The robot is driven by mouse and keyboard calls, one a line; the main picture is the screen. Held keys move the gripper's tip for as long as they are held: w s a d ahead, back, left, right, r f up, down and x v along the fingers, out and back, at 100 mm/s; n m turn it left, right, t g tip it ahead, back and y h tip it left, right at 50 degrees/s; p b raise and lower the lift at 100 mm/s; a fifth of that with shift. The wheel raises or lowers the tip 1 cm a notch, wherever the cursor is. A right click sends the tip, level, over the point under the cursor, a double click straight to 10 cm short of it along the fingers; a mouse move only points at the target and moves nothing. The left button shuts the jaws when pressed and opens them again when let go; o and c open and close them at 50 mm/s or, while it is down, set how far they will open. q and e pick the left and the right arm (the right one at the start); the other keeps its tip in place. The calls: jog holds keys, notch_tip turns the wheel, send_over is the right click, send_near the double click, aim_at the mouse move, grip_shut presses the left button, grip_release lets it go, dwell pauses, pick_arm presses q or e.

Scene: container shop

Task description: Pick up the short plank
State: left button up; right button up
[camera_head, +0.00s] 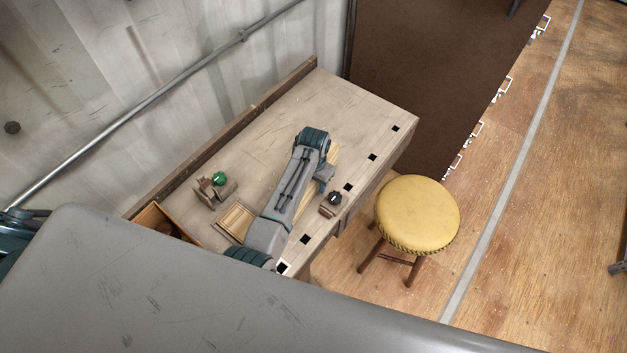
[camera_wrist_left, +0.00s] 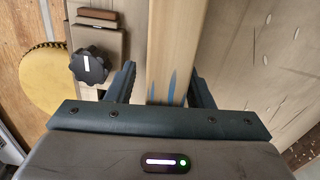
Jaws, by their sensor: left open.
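A narrow, pale plank (camera_head: 333,153) lies on the workbench, partly hidden by my left arm in the head view. In the left wrist view the plank (camera_wrist_left: 178,45) runs up the picture between the two fingers, with blue marks near its lower visible end. My left gripper (camera_head: 322,184) is over the bench and points down at the plank. In the left wrist view my left gripper (camera_wrist_left: 162,88) is open, one finger on each side of the plank. I cannot tell whether either finger touches it. My right gripper is not in view.
The workbench (camera_head: 365,108) has a clamp with a black knob (camera_head: 334,198) close beside the gripper. A green-knobbed clamp (camera_head: 218,179) and a wooden frame (camera_head: 237,219) lie to the left. A yellow stool (camera_head: 418,213) stands at the right. The bench's far end is clear.

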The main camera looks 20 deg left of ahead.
pick_arm(q)
jog(key=shift+w+f, duration=0.1)
jog(key=shift+f, duration=0.05)
jog(key=c, duration=0.3)
grip_shut()
jog(key=shift+r, duration=0.2)
